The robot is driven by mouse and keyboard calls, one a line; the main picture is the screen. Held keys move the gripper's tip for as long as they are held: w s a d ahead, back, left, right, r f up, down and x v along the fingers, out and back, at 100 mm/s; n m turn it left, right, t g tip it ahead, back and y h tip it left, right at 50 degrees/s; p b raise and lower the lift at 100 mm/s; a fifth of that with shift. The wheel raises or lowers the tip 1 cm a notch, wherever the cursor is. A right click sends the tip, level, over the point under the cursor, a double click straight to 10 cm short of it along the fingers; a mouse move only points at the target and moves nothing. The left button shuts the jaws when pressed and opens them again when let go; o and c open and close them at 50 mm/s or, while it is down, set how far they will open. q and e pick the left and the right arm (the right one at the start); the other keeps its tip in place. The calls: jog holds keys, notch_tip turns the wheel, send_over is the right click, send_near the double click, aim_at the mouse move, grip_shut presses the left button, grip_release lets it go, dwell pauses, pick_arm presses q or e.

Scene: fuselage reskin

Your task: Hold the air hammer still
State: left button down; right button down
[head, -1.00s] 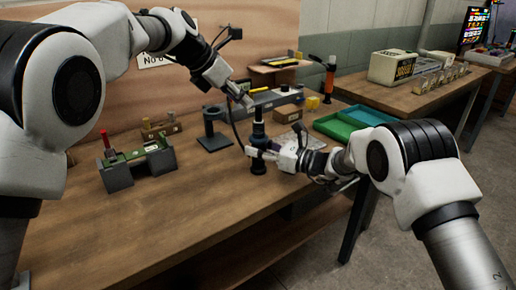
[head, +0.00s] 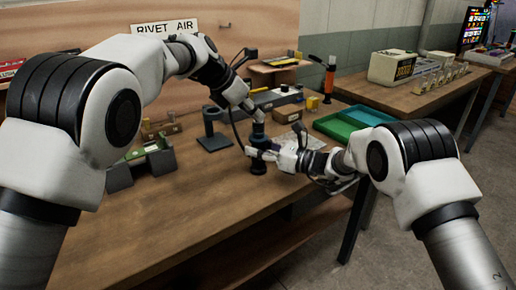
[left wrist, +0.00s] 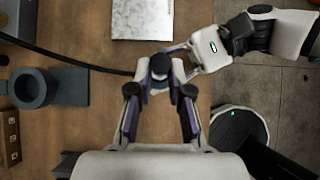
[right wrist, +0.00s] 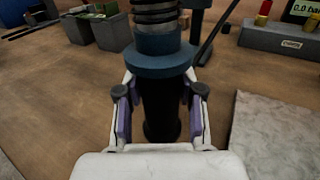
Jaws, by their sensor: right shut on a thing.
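The air hammer (head: 258,167) stands upright on the wooden bench, dark with a blue collar. In the right wrist view its blue collar (right wrist: 160,58) sits just above the fingers, with a coiled spring above that. My right gripper (head: 258,153) is shut on its dark lower body, one finger on each side (right wrist: 158,105). My left gripper (head: 258,117) is above the hammer, pointing down. In the left wrist view my left gripper (left wrist: 160,91) is open, and the hammer's round top (left wrist: 160,66) shows between and just beyond its fingertips. I cannot tell whether they touch.
A dark ring stand (head: 212,135) is left of the hammer. A black hose (left wrist: 80,66) runs from the left towards it. A pale speckled plate (left wrist: 142,19) lies close by. Green trays (head: 340,127) stand to the right. The bench front left is clear.

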aim_at(260, 106)
pick_arm(q)
jog(key=shift+r, duration=0.1)
jog(key=shift+w+r, duration=0.1)
jog(key=shift+r, duration=0.05)
pick_arm(e)
jog(key=shift+w, duration=0.1)
pick_arm(q)
jog(key=shift+r, duration=0.4)
jog(key=shift+r, duration=0.25)
jog(key=shift+r, duration=0.75)
jog(key=shift+r, duration=0.1)
jog(key=shift+r, duration=1.4)
pick_arm(e)
jog(key=shift+f, duration=0.1)
